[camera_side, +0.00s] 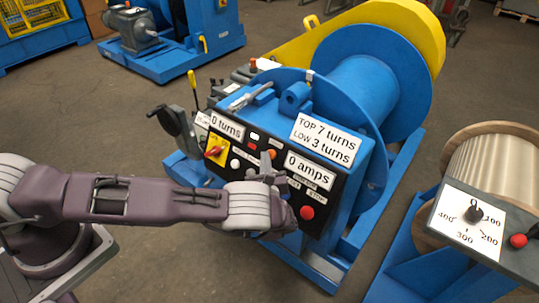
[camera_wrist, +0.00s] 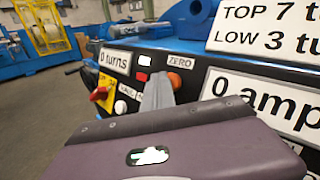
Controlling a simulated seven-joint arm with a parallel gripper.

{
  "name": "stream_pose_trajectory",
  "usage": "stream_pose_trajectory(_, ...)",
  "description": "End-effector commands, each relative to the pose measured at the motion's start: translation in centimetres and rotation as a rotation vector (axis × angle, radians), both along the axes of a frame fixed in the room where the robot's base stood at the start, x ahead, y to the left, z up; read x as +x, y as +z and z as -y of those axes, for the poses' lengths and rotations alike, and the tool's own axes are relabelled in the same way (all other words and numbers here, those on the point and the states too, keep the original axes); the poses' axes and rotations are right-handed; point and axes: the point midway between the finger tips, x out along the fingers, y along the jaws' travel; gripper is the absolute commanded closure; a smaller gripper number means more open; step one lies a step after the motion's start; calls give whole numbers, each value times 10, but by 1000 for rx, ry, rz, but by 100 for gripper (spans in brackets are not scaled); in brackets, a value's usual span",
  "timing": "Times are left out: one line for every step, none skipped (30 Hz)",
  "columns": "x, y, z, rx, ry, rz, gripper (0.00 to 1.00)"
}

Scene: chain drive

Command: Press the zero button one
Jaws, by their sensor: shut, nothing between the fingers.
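The control panel (camera_side: 240,148) is black with buttons and white signs on the blue winding machine. In the wrist view, an orange-red button (camera_wrist: 174,79) sits just below the "ZERO" label (camera_wrist: 180,61), partly hidden by my gripper. My gripper (camera_wrist: 157,84) is shut and empty, its grey fingers pointing at the panel just left of that button. In the side view my gripper (camera_side: 266,160) is close in front of the panel, beside the orange-red button (camera_side: 272,153). I cannot tell whether the fingertips touch the panel or button.
A yellow plate with a red rotary switch (camera_side: 214,151) is left on the panel. A red button (camera_side: 307,212) is low on its right. The "0 turns" sign (camera_side: 226,125) and "0 amps" sign (camera_side: 310,171) flank my gripper. A wooden reel (camera_side: 495,165) stands to the right.

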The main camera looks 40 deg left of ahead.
Motion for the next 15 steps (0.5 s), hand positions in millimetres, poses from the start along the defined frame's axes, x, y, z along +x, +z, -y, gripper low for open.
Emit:
stream_pose_trajectory(-3,2,1,0,-1,0,100)
stream_pose_trajectory(-4,3,1,-1,-1,1,100)
stream_pose_trajectory(-6,4,0,0,0,0,100)
stream_pose_trajectory(-7,4,0,0,0,0,100)
stream_pose_trajectory(-8,5,0,0,0,0,100)
stream_pose_trajectory(-9,5,0,0,0,0,100)
stream_pose_trajectory(-10,5,0,-1,0,1,100)
stream_pose_trajectory(-10,5,0,-1,0,1,100)
stream_pose_trajectory(-10,5,0,0,0,1,100)
stream_pose_trajectory(-10,5,0,0,0,1,100)
stream_pose_trajectory(-10,5,0,0,0,1,100)
stream_pose_trajectory(-10,5,0,0,0,1,100)
stream_pose_trajectory(-10,5,0,0,1,1,100)
stream_pose_trajectory(-10,5,0,0,1,1,100)
stream_pose_trajectory(-10,6,0,0,1,1,100)
